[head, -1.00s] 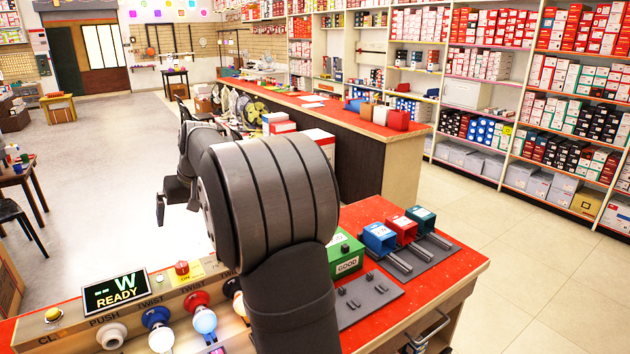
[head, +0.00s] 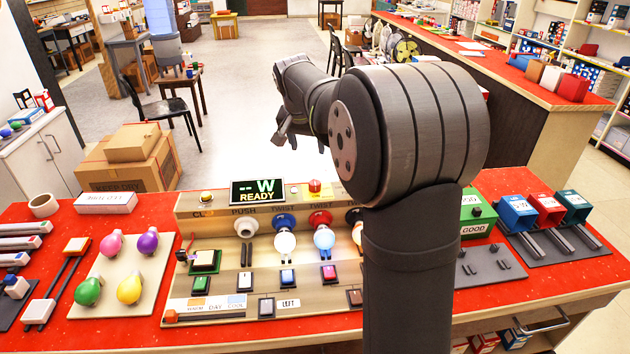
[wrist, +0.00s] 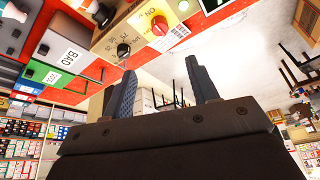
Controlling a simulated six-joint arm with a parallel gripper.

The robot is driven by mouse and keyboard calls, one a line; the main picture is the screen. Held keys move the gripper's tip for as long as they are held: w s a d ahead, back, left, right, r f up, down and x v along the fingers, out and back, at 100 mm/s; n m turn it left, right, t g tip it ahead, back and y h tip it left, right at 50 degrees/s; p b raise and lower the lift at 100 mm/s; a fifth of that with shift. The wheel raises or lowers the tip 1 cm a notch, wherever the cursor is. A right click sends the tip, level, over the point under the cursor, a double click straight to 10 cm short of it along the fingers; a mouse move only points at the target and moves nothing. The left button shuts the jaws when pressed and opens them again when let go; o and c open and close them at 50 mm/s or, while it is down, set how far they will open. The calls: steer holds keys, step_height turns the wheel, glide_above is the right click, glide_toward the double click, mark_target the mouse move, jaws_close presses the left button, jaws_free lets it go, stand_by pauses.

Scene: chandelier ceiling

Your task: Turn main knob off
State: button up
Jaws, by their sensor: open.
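The main knob (head: 315,187) is a small red knob on a yellow plate at the back edge of the test panel, just right of the black READY display (head: 257,192). The red knob also shows in the wrist view (wrist: 159,25) near the top, on the yellow plate with ON lettering turned over. My gripper (wrist: 163,82) is open and empty, its two dark fingers spread below and apart from the knob. In the head view my gripper is beyond the panel's back edge, over the floor; its fingertips are small and partly hidden by my arm.
The panel (head: 190,318) carries several bulb sockets and switches. A tray (head: 112,275) of coloured bulbs lies to its left. A green GOOD box (head: 478,215) stands to the right. A black knob (wrist: 123,50) is near the red knob in the wrist view. Cardboard boxes (head: 130,165) stand behind the counter.

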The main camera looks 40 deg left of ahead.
mark_target(315, 182)
steer(key=x, duration=1.7)
steer(key=shift+w+f, duration=0.1)
steer(key=c, duration=1)
